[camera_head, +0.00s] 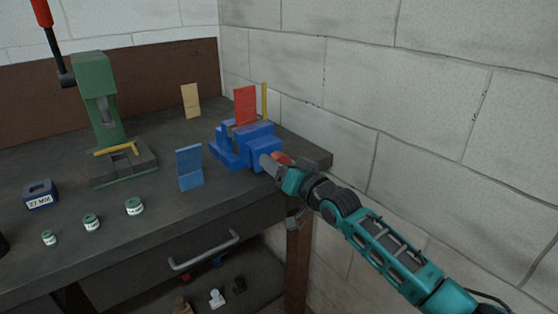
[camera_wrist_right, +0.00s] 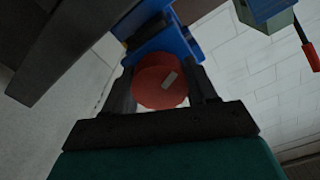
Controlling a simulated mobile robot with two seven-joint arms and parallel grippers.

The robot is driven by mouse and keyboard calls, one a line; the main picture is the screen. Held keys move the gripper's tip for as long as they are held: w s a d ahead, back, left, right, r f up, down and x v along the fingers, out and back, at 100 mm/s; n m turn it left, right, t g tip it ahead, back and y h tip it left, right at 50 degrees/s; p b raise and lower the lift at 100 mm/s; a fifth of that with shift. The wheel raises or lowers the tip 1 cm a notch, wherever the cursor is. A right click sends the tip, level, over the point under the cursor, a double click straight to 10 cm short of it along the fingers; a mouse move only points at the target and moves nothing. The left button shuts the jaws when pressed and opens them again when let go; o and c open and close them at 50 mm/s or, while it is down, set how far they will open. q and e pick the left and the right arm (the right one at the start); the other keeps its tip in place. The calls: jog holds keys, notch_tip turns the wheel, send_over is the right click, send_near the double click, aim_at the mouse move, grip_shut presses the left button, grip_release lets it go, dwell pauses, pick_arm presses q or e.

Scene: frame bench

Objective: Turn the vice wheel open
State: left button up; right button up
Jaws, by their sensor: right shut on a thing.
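The blue vice (camera_head: 258,142) is mounted at the right end of the dark bench. Its red-orange wheel (camera_head: 281,158) faces the front and is partly hidden by my right gripper (camera_head: 270,164). In the right wrist view the round red wheel (camera_wrist_right: 160,82) has a small light mark on its face. It sits between the two dark fingers of my right gripper (camera_wrist_right: 163,92), which is shut on it. Part of the blue vice body (camera_wrist_right: 168,40) shows behind the wheel. My left gripper is not in view.
A green press (camera_head: 100,105) stands at the left. A blue bracket (camera_head: 189,167), a red bracket (camera_head: 245,105) and a tan bracket (camera_head: 190,100) stand near the vice. Small jars (camera_head: 134,206) and a dark blue block (camera_head: 40,193) lie at the left front. A block wall (camera_head: 420,110) rises close on the right.

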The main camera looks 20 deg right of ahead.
jog(key=shift+f+n+p, duration=0.1)
jog(key=shift+n+p, duration=0.2)
jog(key=shift+n, duration=0.7)
jog(key=shift+n+p, duration=0.35)
jog(key=shift+n, duration=0.55)
jog(key=n+p, duration=0.1)
jog(key=n, duration=0.3)
jog(key=o, duration=1)
jog(key=shift+w, duration=0.2)
jog(key=shift+o, duration=0.2)
jog(key=v, duration=1.3)
jog(key=shift+p, duration=0.45)
